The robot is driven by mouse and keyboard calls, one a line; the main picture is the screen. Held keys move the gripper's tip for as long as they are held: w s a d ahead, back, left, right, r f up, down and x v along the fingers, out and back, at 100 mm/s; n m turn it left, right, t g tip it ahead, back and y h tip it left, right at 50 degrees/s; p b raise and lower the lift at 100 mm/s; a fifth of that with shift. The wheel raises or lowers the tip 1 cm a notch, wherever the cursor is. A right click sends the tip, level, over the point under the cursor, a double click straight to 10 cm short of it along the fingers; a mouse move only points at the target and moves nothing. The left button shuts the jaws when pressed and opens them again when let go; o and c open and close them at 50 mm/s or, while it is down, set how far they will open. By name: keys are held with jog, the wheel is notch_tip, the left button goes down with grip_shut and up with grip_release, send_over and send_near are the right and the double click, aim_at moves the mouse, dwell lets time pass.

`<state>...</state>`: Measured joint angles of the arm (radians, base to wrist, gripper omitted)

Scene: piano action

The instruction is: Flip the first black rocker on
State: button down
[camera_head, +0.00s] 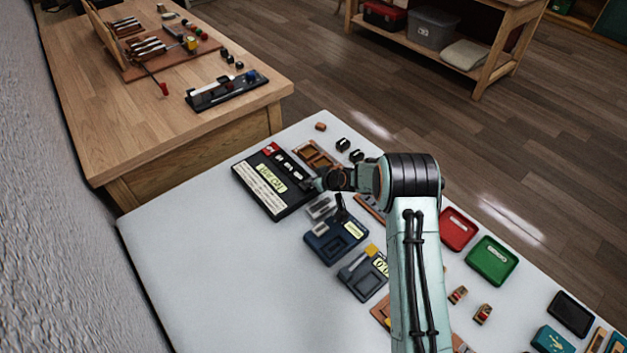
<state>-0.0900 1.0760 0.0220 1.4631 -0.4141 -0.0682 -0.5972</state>
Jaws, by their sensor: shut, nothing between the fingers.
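A black panel (285,208) lies on the white table at the upper middle. It carries pale label areas and a red part (270,149) at its far corner. A row of small dark rockers (282,160) runs along its right side, and they are too small to tell which way each is tipped. My gripper (317,185) is shut and empty, at the near right end of this row. I cannot tell whether it touches the panel. The gripper and wrist hide part of the panel's right edge and what lies behind.
Blue (334,247) and dark grey (362,283) devices sit nearer on the white table (210,250). A brown tray (313,154) lies behind the panel. Red (457,229) and green (492,261) trays lie right of my arm. The table's left part is clear.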

jog(key=shift+r, duration=0.35)
jog(key=w+r+v, duration=0.1)
jog(key=w+v, duration=0.1)
jog(key=v, duration=1)
jog(key=shift+d+r, duration=0.2)
jog(key=shift+r, duration=0.2)
jog(key=shift+w, duration=0.15)
jog(key=s+r+n+t, duration=0.1)
jog(key=s+r+t, duration=0.35)
jog(key=r, duration=1.45)
jog(key=s+d+f+m+g+h, duration=0.1)
jog(key=s+d+f+m+g, duration=0.1)
jog(key=s, duration=0.9)
jog(key=s+d+f+m+g+h, duration=0.2)
jog(key=s+d+f+m+g, duration=0.1)
jog(key=s, duration=0.8)
jog(key=s+d+f+m+g+h, duration=0.2)
jog(key=s+g, duration=0.4)
jog(key=s, duration=0.5)
notch_tip(320, 180, down, 2)
jog(key=shift+s+d+f+m, duration=0.1)
jog(key=shift+s+d+m, duration=0.1)
jog(key=shift+d+m, duration=0.65)
